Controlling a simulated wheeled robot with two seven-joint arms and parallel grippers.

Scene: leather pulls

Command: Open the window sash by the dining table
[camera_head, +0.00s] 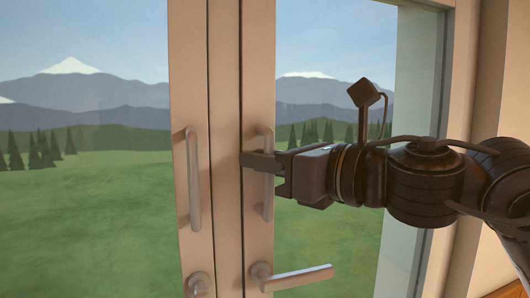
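A tall window with two glazed sashes fills the view. The left sash (187,80) has a vertical metal pull (194,185). The right sash (258,70) has a similar vertical pull (267,205) and a lever handle (300,278) below it, lying roughly level and pointing right. My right gripper (262,162) reaches in from the right and crosses the upper half of the right pull, its fingertip passing left of the bar. The far finger is hidden, so its grip is unclear. Whether the right sash stands slightly ajar is unclear. My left gripper is out of view.
A round metal fitting (200,285) sits low on the left sash. The window frame and wall (490,90) border the right side, close to my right arm. A strip of wooden floor (505,291) shows at lower right. The dining table is out of view.

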